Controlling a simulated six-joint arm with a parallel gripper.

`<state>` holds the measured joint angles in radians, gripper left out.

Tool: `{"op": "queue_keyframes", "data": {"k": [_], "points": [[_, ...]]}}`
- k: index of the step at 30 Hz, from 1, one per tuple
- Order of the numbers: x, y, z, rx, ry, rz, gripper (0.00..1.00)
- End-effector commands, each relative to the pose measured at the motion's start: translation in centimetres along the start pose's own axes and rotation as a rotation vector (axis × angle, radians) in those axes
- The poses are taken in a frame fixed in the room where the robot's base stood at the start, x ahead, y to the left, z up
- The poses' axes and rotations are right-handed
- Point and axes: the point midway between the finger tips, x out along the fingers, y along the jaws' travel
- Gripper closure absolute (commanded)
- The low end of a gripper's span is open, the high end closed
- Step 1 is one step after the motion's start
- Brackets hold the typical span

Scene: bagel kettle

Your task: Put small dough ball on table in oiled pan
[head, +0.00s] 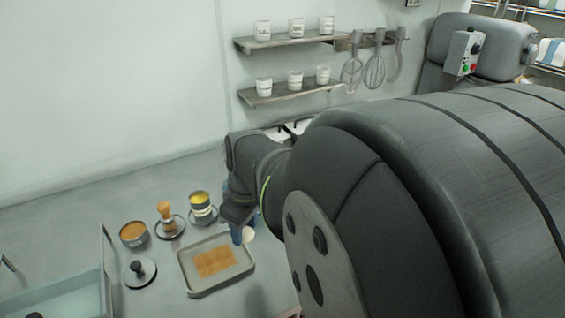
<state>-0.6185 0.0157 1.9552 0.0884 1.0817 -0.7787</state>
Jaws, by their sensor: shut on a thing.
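A grey rectangular pan (185,272) lies on the table, with a tan, squared patch (215,262) on its floor. My gripper (241,236) is over the pan's upper right corner, with blue at its fingers. It is shut on a small pale dough ball (248,235), which shows at the right side of the fingers. My arm hides part of the grip and much of the table to the right. I cannot tell how high the ball is above the pan's rim.
Left of and behind the pan stand a bowl of orange-brown content (133,233), a brush on a dish (167,220), a yellow-topped tin (201,205) and a black-knobbed round tool (140,272). A clear-walled bin (75,290) is at the lower left. Wall shelves (290,40) hold white cups.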

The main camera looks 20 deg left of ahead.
Motion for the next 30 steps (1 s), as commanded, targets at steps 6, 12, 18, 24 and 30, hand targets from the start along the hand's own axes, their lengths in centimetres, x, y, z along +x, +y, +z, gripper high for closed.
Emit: {"op": "queue_keyframes", "data": {"k": [6,12,18,24,30], "points": [[-0.2,2.3,1.4,0.005,0.001,0.001,0.80],[1.1,1.6,0.0,-0.003,0.000,-0.001,0.80],[4.1,-0.4,-3.4,-0.004,-0.002,-0.003,0.80],[6.8,-2.3,-6.5,-0.001,0.000,-0.001,0.80],[8.0,-3.0,-7.8,0.002,0.002,0.001,0.80]]}}
